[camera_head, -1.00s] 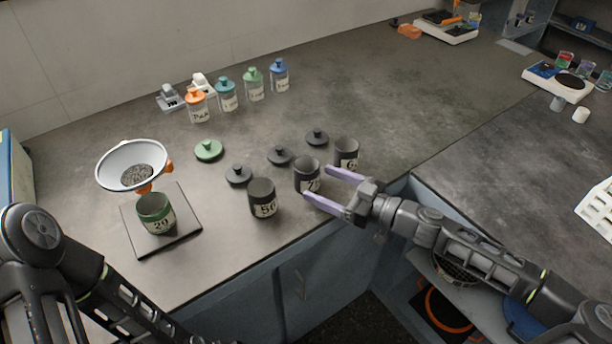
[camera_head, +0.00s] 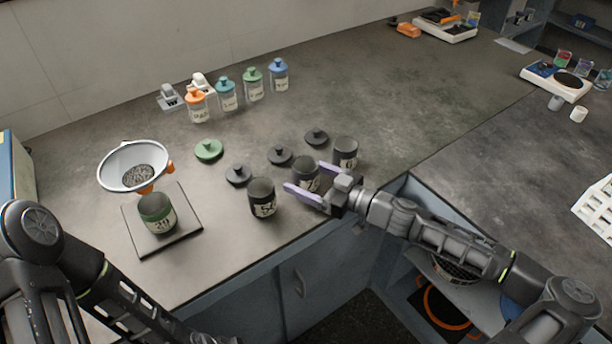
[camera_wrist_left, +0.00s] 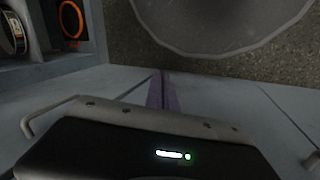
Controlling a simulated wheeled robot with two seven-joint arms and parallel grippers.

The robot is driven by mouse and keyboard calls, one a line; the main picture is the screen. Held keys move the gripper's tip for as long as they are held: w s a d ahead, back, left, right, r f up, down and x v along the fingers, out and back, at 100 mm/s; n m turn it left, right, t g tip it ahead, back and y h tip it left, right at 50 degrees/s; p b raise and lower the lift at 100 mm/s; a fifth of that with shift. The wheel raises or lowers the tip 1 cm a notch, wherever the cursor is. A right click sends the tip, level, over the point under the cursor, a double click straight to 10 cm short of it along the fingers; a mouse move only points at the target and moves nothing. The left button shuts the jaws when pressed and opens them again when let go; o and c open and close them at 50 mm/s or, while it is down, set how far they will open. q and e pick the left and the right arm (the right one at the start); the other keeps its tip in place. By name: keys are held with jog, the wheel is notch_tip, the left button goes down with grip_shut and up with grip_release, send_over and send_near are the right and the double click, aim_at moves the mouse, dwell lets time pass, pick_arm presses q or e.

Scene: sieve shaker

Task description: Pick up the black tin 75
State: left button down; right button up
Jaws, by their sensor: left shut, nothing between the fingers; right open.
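The black tin 75 (camera_head: 304,168) is the middle of three open black tins at the front of the bench. Its label is partly hidden by my gripper; only a 7 can be made out. My right gripper (camera_head: 303,177) is open, its lilac fingers reaching in from the right, one on the far side of the tin and one on the near side. I cannot tell whether they touch it. My left gripper (camera_wrist_left: 162,90) shows in the left wrist view, shut and empty, away from the tins.
A black tin marked 50 (camera_head: 262,198) stands left, close to the near finger; another black tin (camera_head: 345,152) stands right. Black lids (camera_head: 279,155) lie behind. A green-banded tin (camera_head: 157,214) stands on a scale (camera_head: 140,240), near a metal funnel (camera_head: 133,160). The bench's front edge is close.

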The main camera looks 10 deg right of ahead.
jog(key=shift+c, duration=0.5)
jog(key=c, duration=1.4)
notch_tip(320, 180, up, 10)
dwell(0.6)
